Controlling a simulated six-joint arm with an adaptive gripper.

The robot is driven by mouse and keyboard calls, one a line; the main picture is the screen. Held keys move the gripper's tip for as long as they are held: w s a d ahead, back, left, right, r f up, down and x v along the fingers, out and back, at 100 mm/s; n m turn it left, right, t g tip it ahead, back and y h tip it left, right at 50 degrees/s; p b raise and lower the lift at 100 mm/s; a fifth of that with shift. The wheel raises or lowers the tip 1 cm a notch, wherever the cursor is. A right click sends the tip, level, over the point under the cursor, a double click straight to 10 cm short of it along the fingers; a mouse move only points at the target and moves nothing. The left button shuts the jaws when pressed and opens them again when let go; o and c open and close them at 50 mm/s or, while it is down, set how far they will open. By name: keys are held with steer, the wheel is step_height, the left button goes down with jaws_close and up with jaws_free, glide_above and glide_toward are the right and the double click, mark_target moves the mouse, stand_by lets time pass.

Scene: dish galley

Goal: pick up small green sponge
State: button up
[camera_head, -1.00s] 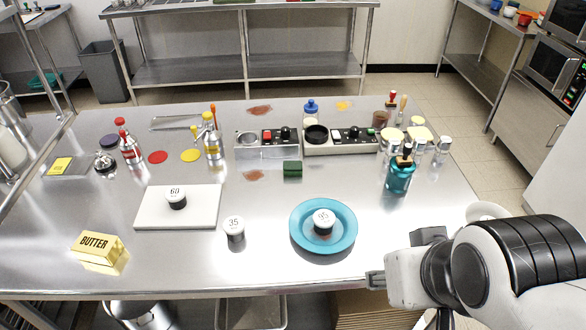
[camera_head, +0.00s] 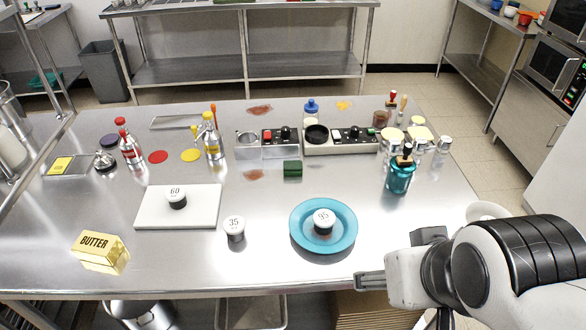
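The small green sponge (camera_head: 292,168) lies on the steel table, right of centre and just in front of the control boxes. It is a dark green block and nothing covers it. My gripper (camera_head: 372,281) is at the table's front right edge, well in front of and to the right of the sponge. Only part of it shows beside my arm, and I cannot tell whether its fingers are apart. No object shows at its tip.
A teal plate (camera_head: 349,236) with a weight marked 95 lies between my gripper and the sponge. A weight marked 35 (camera_head: 234,229), a white board (camera_head: 150,210) and a butter box (camera_head: 100,252) are to the left. A teal jar (camera_head: 400,178) stands right of the sponge.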

steer(key=shift+w, duration=0.1)
steer(key=w+a+f+m+t+y, duration=0.15)
steer(key=w+a+m, duration=0.25)
steer(key=w+m, duration=0.65)
steer(key=w+a+f+m+t, duration=0.15)
steer(key=w+a+m, duration=0.35)
steer(key=w, duration=1.1)
steer(key=w+a+f+m+t, duration=0.25)
steer(key=w+f+m, duration=0.25)
steer(key=w+m, duration=0.5)
steer(key=m+t+h, duration=0.2)
steer(key=m, duration=0.7)
glide_toward(291, 165)
steer(key=shift+w+r, duration=0.15)
steer(key=shift+w, duration=0.8)
steer(key=shift+w+a+f+m+t, duration=0.1)
steer(key=shift+w+f+m+t, duration=0.2)
steer(key=shift+f+m, duration=0.65)
steer(key=shift+w, duration=0.2)
steer(key=shift+x, duration=1.15)
steer(key=shift+w, duration=0.1)
